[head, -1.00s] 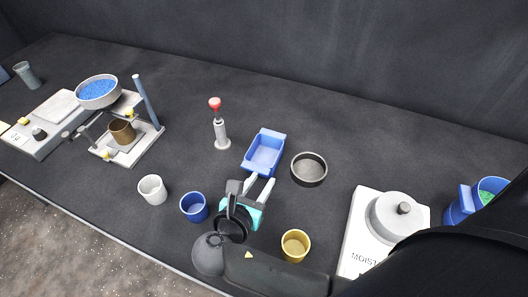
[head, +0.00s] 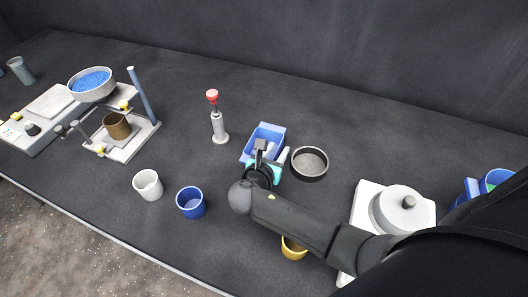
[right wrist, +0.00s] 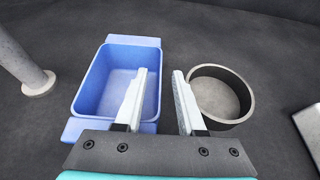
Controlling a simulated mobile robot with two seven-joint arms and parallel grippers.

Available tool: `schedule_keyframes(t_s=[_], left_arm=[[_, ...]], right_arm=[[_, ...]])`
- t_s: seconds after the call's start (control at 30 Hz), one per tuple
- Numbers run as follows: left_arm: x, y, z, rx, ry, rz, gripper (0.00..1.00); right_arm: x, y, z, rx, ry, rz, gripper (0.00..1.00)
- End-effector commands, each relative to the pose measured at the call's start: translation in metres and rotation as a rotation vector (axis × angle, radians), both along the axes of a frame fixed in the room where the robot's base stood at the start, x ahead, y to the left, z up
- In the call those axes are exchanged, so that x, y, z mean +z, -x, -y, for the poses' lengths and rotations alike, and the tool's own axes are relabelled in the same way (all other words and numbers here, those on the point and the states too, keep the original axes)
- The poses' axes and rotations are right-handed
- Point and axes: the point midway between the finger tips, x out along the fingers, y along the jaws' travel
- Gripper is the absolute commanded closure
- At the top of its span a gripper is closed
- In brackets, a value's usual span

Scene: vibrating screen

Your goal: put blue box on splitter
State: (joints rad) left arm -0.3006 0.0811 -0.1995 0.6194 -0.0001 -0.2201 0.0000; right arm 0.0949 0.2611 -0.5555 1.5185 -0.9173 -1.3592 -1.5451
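The blue box (head: 266,131) is an open tray with a lip at each end, standing on the dark table in the middle of the head view. It also shows in the right wrist view (right wrist: 88,82), empty. My right gripper (head: 276,153) is at the box's near right part. In the right wrist view its fingers (right wrist: 160,71) are apart, one over the box's inside and one outside its right wall. I cannot tell whether they touch the wall. A blue container (head: 494,181) at the right edge, partly hidden by my arm, may belong to the splitter. My left gripper is out of view.
A round dark pan (head: 310,163) stands close to the right of the box. A red-topped post (head: 218,125) stands to its left. A blue cup (head: 191,202), white cup (head: 148,185) and partly hidden yellow cup (head: 294,249) are nearer. A white moisture device (head: 403,209) is at right.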

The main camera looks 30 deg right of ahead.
Motion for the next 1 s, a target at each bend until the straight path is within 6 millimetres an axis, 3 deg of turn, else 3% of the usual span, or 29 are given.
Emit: schedule_keyframes(t_s=[0.33, 0.67, 1.0], left_arm=[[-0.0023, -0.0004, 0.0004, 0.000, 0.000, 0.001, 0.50], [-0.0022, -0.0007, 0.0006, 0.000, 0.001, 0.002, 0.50], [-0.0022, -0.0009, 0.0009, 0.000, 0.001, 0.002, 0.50]], right_arm=[[-0.0039, -0.0065, 0.0077, 0.000, -0.001, 0.000, 0.61], [-0.0038, -0.0062, 0.0074, 0.000, -0.001, 0.000, 0.98], [-0.0039, -0.0062, 0.0073, 0.000, -0.001, 0.000, 1.00]])
